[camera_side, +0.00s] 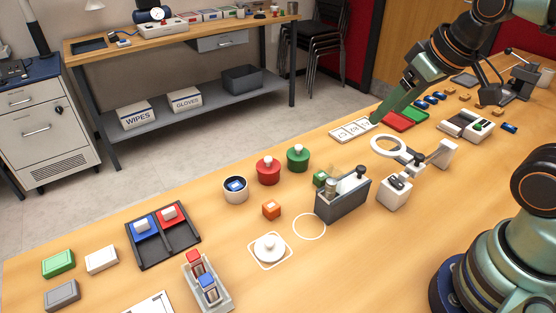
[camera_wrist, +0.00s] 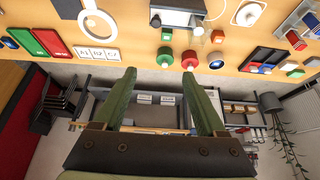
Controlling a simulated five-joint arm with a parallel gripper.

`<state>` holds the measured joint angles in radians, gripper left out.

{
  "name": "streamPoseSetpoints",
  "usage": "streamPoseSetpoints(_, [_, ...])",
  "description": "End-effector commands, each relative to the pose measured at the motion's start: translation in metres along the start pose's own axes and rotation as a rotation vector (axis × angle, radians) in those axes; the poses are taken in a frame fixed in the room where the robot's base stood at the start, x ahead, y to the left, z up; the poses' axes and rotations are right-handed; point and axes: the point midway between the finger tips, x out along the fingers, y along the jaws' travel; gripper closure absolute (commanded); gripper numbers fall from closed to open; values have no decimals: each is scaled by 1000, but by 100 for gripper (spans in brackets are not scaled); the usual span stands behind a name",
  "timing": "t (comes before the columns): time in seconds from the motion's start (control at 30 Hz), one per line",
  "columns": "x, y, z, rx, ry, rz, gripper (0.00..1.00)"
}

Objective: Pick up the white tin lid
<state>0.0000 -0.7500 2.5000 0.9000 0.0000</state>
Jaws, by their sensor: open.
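The white tin lid (camera_side: 269,248) is a round disc with a knob on top. It lies inside a white square outline at the front middle of the table in the side view, and near the top edge of the wrist view (camera_wrist: 249,14). An uncovered white tin (camera_side: 235,195) with a blue block inside stands behind it. My gripper (camera_side: 376,121) is high and far to the right of the lid, above the labelled tiles. In the wrist view my gripper (camera_wrist: 159,74) has its two green fingers wide apart with nothing between them.
A red tin (camera_side: 268,175) and a green tin (camera_side: 298,160) stand behind the lid. An orange cube (camera_side: 271,210) and a grey box device (camera_side: 343,198) are near it. A two-part tray (camera_side: 150,260) lies left. An empty white circle is right of the lid.

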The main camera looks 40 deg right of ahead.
Motion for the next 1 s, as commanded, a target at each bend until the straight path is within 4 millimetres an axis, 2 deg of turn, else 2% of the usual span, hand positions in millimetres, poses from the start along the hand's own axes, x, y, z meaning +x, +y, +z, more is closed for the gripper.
streamPoseSetpoints(0.03, [0, 0, 0, 0, 0, 0, 27])
streamPoseSetpoints(0.1, [0, 0, 0, 0, 0, 0, 0])
streamPoseSetpoints(0.37, [0, -1, 0, -6, -2, -1, 0])
streamPoseSetpoints(0.47, [3, -8, -4, -56, -20, -13, 0])
streamPoseSetpoints(0.57, [10, -24, -10, -176, -61, -38, 0])
streamPoseSetpoints(0.67, [22, -48, -18, -354, -115, -77, 0])
streamPoseSetpoints(0.83, [48, -98, -24, -682, -201, -154, 0])
streamPoseSetpoints(1.0, [78, -152, -18, -1008, -280, -236, 0])
